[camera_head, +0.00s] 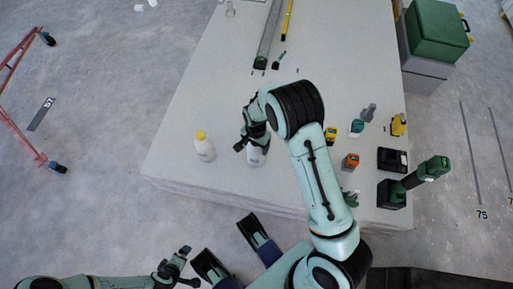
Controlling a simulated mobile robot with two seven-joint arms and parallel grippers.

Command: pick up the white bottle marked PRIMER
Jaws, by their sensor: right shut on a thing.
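A white bottle (256,158) stands on the pale panel stack (190,110); its upper part is hidden by my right gripper (252,145), which is shut on it from above. A second white bottle (205,150) with a yellow cap stands to the left, apart from the gripper. No lettering can be read on either bottle. My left gripper (188,266) is low in the picture, in front of the stack and away from both bottles. Its fingers are apart and nothing shows between them.
Several tools, including an orange tape measure (351,160) and a green drill (428,170), lie at the right of the stack. A level (287,20) lies at the back. A green case (436,32) stands beyond the right edge. The stack's left side is clear.

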